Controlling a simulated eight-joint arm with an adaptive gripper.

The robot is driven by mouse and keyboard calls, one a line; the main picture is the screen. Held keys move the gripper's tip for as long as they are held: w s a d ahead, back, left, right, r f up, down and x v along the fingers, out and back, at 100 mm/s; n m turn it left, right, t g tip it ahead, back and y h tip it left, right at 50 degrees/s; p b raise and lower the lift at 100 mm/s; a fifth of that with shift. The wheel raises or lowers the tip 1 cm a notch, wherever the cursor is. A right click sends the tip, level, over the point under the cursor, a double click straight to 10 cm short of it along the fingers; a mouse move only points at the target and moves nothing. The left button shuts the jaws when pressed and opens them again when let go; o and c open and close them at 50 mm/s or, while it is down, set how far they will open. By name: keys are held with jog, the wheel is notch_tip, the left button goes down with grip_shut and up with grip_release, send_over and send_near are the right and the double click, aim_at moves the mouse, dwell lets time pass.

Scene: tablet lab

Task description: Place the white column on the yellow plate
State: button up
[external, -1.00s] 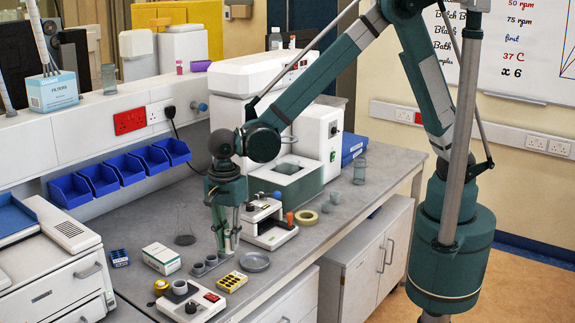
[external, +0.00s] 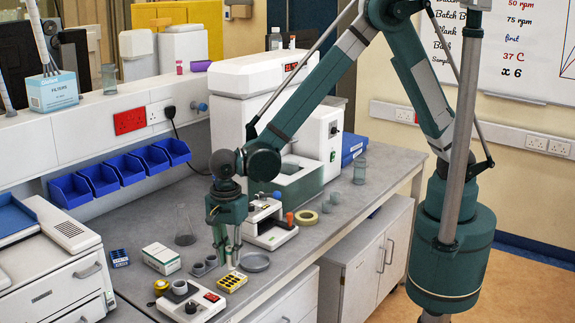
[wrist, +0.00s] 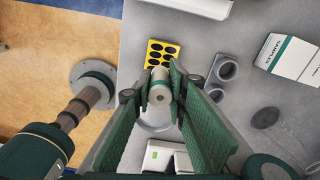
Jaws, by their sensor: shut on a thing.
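My gripper (external: 228,262) hangs over the bench, pointing down, just behind the yellow plate (external: 232,281). It is shut on the white column (wrist: 159,88), a pale cylinder held between the two fingertips in the wrist view. In the external view the column is small and partly hidden by the fingers. The yellow plate has rows of black round wells and lies on the bench; it also shows in the wrist view (wrist: 148,58), just beyond the fingertips. The column appears apart from it, though the exact height is hard to tell.
A grey dish (external: 256,261) lies right of the gripper, and a grey block with round cups (external: 203,266) lies left. A white box (external: 161,258), a glass flask (external: 185,238) and a white device with a red display (external: 207,302) stand nearby. The bench's front edge is close.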

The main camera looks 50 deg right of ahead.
aim_at(231, 267)
jog(key=shift+f, duration=2.1)
jog(key=shift+f, duration=0.15)
jog(key=o, duration=0.9)
jog(key=shift+r, duration=0.2)
jog(key=shift+r, duration=6)
